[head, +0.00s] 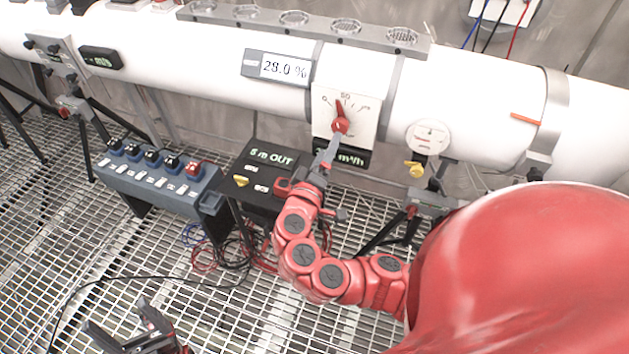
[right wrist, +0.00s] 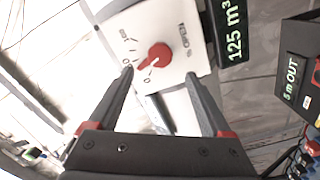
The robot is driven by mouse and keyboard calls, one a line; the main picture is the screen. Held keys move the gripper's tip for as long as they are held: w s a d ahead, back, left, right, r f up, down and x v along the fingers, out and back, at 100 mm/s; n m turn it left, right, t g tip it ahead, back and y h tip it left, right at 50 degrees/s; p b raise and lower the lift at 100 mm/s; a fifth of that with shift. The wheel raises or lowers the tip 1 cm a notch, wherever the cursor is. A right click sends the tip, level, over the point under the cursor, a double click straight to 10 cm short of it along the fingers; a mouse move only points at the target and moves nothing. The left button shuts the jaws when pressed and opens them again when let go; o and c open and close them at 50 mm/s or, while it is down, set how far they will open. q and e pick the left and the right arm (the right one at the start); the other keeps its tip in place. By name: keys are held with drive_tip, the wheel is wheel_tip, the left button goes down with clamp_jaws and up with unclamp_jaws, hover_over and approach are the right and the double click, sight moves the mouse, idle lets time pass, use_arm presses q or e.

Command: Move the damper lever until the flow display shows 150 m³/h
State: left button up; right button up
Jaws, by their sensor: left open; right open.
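The red damper lever (head: 340,122) sits on a white dial plate (head: 360,112) on the pipe. In the right wrist view the lever (right wrist: 155,57) points between the 0 and 50 marks. The flow display (head: 352,160) below the plate is partly covered by my right gripper in the head view. In the right wrist view the flow display (right wrist: 234,35) reads 125 m³, its end cut off. My right gripper (head: 334,142) is open just below the lever; its fingers (right wrist: 160,78) show apart, with the lever beyond them. I cannot tell whether they touch it. My left gripper (head: 128,322) is open, low at the left.
A second display (head: 286,67) on the pipe reads 28.0 %. A black box (head: 262,172) marked 5 m OUT and a blue switch box (head: 158,172) stand left of my right arm. Cables lie on the grating floor.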

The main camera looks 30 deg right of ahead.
drive_tip(key=v, duration=0.9)
drive_tip(key=shift+w, duration=0.1)
